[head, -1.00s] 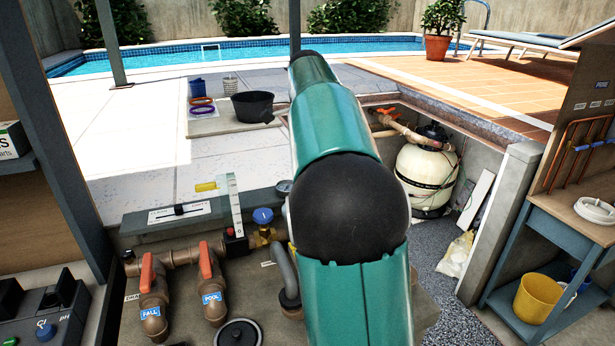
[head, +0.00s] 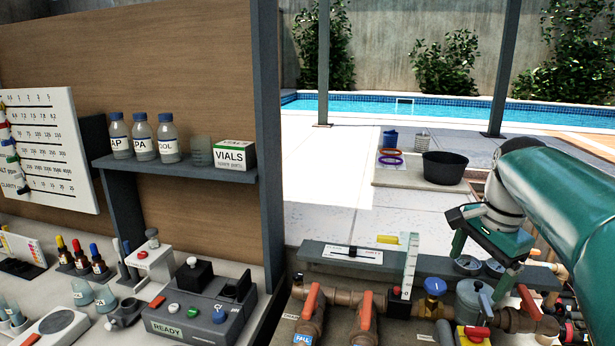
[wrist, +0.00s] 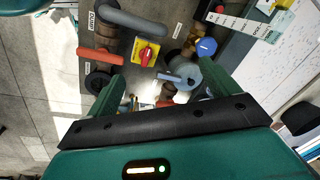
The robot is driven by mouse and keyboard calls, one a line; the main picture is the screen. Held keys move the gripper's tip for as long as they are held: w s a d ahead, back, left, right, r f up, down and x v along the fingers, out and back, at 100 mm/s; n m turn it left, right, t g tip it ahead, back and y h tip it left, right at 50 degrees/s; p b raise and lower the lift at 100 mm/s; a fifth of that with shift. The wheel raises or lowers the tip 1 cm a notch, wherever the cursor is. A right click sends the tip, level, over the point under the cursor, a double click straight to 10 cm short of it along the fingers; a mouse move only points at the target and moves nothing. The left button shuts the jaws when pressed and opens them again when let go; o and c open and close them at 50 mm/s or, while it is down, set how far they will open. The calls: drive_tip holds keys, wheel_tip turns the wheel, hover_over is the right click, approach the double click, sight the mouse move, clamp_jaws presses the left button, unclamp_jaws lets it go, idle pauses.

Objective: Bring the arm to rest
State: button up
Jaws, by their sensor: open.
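My green arm comes in from the right edge of the head view, bent down at the wrist. My gripper (head: 480,262) hangs over the pipework bench at the lower right, its two green fingers apart and nothing seen between them. In the wrist view my gripper (wrist: 165,78) is also open, pointing down toward the pipes. Below it show a grey round-bodied fitting (wrist: 183,73), a red knob on a yellow plate (wrist: 146,54) and a blue knob (wrist: 206,46). Whether the fingers touch anything cannot be told.
Red-handled valves (head: 367,312) stand left of my gripper, beside an upright clear scale (head: 409,265). Open paving (head: 330,190) lies beyond.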

drive_tip(key=s+a+f+n+t, duration=0.1)
drive_tip(key=s+a+f+n, duration=0.4)
drive_tip(key=s+a+n, duration=0.2)
drive_tip(key=s+a+f+n+t, duration=0.2)
drive_tip(key=s+a+f+n, duration=0.3)
drive_tip(key=s+a+n, duration=0.2)
drive_tip(key=shift+s+a+f+t, duration=0.15)
drive_tip(key=shift+s+a+t, duration=0.15)
drive_tip(key=shift+s+a, duration=0.6)
drive_tip(key=shift+s+d, duration=0.25)
drive_tip(key=shift+d, duration=0.05)
drive_tip(key=shift+c, duration=0.2)
